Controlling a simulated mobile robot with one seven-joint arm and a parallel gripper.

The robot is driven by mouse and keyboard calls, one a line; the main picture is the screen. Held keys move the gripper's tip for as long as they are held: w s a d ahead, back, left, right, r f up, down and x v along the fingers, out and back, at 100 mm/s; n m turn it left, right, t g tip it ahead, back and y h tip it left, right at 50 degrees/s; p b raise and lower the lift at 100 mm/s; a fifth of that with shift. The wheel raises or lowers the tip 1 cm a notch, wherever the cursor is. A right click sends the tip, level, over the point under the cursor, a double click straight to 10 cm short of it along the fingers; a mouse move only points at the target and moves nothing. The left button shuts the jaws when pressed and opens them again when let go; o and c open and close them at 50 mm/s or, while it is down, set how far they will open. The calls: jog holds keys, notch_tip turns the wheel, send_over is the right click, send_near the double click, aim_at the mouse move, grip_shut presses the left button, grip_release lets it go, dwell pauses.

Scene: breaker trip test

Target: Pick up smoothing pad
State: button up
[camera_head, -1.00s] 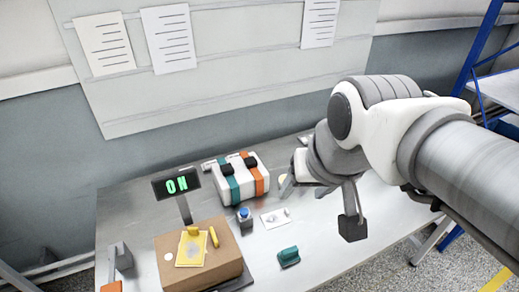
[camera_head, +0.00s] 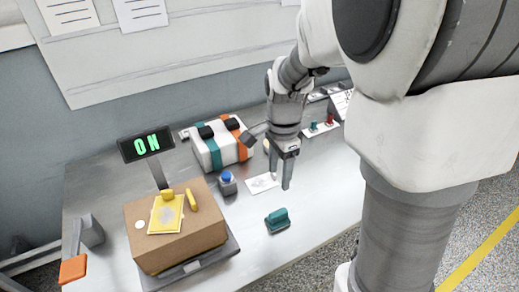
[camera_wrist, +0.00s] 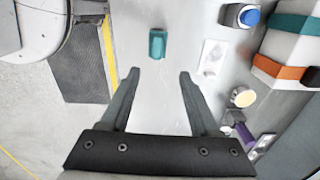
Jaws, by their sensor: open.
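The smoothing pad appears to be the teal block with a raised grip (camera_head: 277,219), lying on the bench's front part. In the wrist view the teal pad (camera_wrist: 157,44) lies beyond the fingertips, roughly centred between them. My gripper (camera_head: 280,182) points down over the bench, behind the pad in the head view and apart from it. In the wrist view my gripper (camera_wrist: 158,73) has its two fingers spread with nothing between them.
A cardboard box (camera_head: 180,244) with a yellow card stands on a scale left of the pad. A blue button (camera_head: 227,182), a white card (camera_head: 262,183) and a striped white case (camera_head: 218,148) are near. Bare metal bench surrounds the pad.

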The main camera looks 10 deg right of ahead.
jog(key=b, duration=0.2)
send_near(279, 212)
jog(key=f, duration=0.5)
jog(key=shift+w+a+f, duration=0.15)
jog(key=shift+a+f, duration=0.05)
jog(key=shift+a, duration=0.1)
jog(key=f, duration=0.1)
jog(key=f+b, duration=0.1)
jog(key=f, duration=0.2)
jog(key=shift+s+d+f+b, duration=0.1)
jog(key=shift+s+d+b, duration=0.15)
jog(key=shift+b, duration=0.1)
jog(key=shift+f, duration=0.55)
jog(key=shift+c, duration=0.3)
grip_shut()
jog(key=shift+w+r, duration=0.1)
